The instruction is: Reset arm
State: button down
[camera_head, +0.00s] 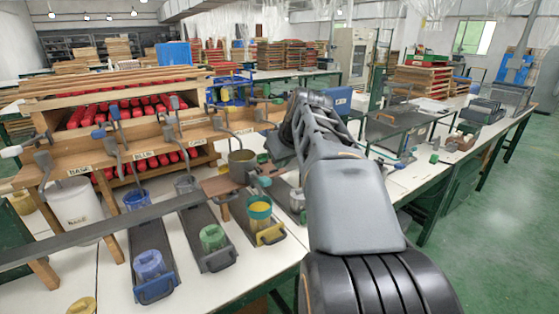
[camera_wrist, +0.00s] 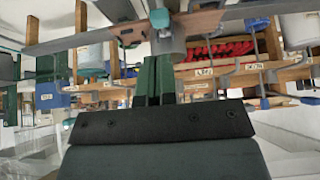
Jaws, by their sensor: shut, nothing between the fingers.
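My arm rises at the right of the head view and bends back toward the wooden rack. My gripper (camera_wrist: 153,62) shows in the wrist view as two green fingers held together, with nothing visible between them. In the head view its fingertips are hard to make out beside the dark arm end. A grey pot (camera_head: 242,165) stands close to the arm end. Dark trays on the white table bear a blue cup (camera_head: 149,264), a green cup (camera_head: 212,237) and a yellow cup with a teal rim (camera_head: 260,215).
A wooden rack (camera_head: 150,150) with labels and hanging handled tools spans the left table. A white bucket (camera_head: 75,203) stands at its left. A long grey bar (camera_head: 110,223) crosses above the trays. Another workbench (camera_head: 420,160) stands at the right; green floor (camera_head: 490,240) is open beyond it.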

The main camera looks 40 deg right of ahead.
dwell(0.3)
notch_tip(320, 180, down, 6)
jog(key=s+a+m+g+p, duration=0.2)
jog(key=m, duration=0.1)
jog(key=s+a+f+n+p, duration=0.1)
jog(key=s+a+p, duration=0.3)
jog(key=a, duration=0.4)
jog(key=s+a+f+n+g+p, duration=0.1)
jog(key=s+a+n+p, duration=0.1)
jog(key=s+a+p, duration=0.3)
jog(key=a, duration=0.3)
jog(key=shift+a+n, duration=0.35)
jog(key=shift+n, duration=0.05)
